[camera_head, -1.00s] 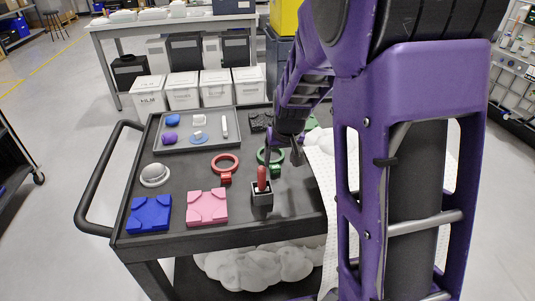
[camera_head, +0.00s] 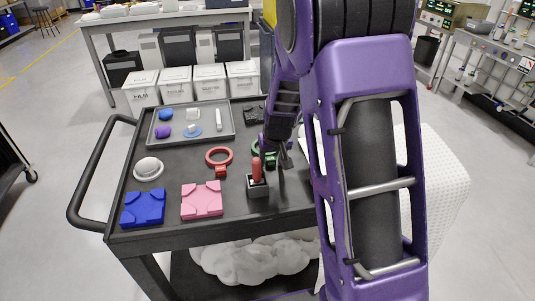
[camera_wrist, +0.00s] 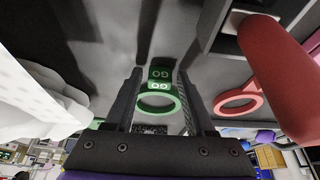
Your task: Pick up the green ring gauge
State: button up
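The green ring gauge (camera_head: 257,157) lies on the dark cart top, partly hidden by my arm and the red-handled piece in the head view. In the wrist view the green ring gauge (camera_wrist: 160,74) shows its block with pale markings and its ring, framed between my fingers. My gripper (camera_head: 284,160) is low over the cart, just right of the gauge in the head view. In the wrist view my gripper (camera_wrist: 160,88) has its two fingers wide apart, with nothing held. I cannot tell the exact gap to the gauge.
A red-handled piece in a black block (camera_head: 257,190) stands close by; its handle looms in the wrist view. A red ring gauge (camera_head: 219,157) lies to the left. Pink (camera_head: 202,200) and blue (camera_head: 143,208) blocks sit in front. A grey tray (camera_head: 228,139) is behind.

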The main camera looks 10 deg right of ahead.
grip_shut()
